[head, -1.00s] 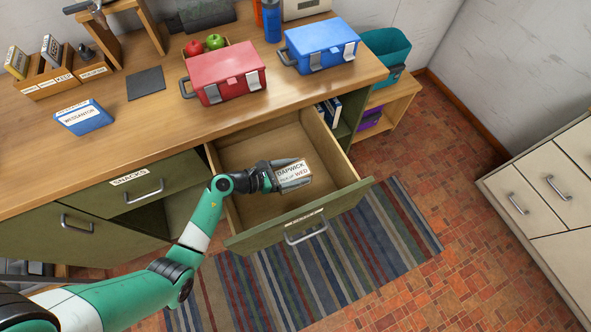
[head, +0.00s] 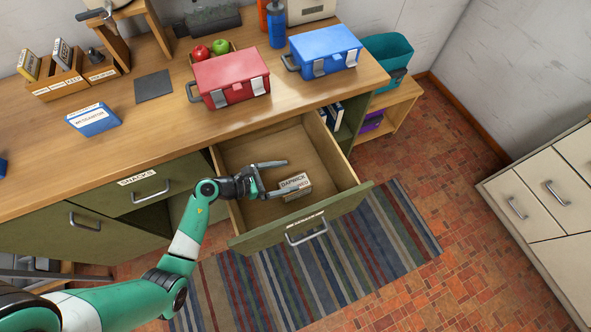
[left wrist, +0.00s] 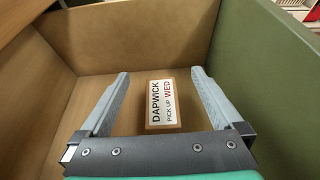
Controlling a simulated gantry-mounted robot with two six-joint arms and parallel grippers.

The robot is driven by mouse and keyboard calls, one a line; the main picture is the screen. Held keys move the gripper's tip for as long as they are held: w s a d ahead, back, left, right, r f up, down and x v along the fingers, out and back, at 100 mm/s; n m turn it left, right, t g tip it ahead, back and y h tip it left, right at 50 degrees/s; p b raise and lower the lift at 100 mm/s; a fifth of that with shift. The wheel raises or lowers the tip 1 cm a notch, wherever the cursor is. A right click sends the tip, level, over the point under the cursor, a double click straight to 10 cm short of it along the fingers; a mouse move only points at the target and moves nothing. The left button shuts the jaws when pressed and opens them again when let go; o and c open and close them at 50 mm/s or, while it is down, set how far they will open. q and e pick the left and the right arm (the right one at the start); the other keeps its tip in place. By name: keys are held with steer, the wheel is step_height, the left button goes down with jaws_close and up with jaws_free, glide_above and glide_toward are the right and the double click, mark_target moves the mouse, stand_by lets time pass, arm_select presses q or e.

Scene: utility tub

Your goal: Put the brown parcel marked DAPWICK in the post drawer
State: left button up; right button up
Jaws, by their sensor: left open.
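The brown parcel (head: 295,186) with a white label reading DAPWICK, PICK UP WED, lies inside the open drawer (head: 240,155). In the left wrist view the parcel (left wrist: 168,104) lies between and beyond the open fingers, touching neither as far as I can see. My left gripper (head: 286,178) is open and empty, reaching into the drawer from the left. The drawer's front carries a label too small to read. My right gripper is not in view.
A red case (head: 230,80) and a blue case (head: 325,50) stand on the counter (head: 160,125) above the drawer. A blue WESSANTOR box (head: 93,120) lies to the left. A closed SNACKS drawer (head: 140,198) is beside the open one. A striped rug (head: 330,265) covers the floor.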

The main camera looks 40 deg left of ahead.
arm_select(q)
steer(key=v, duration=0.3)
steer(key=shift+w, duration=0.1)
steer(key=shift+r, duration=0.1)
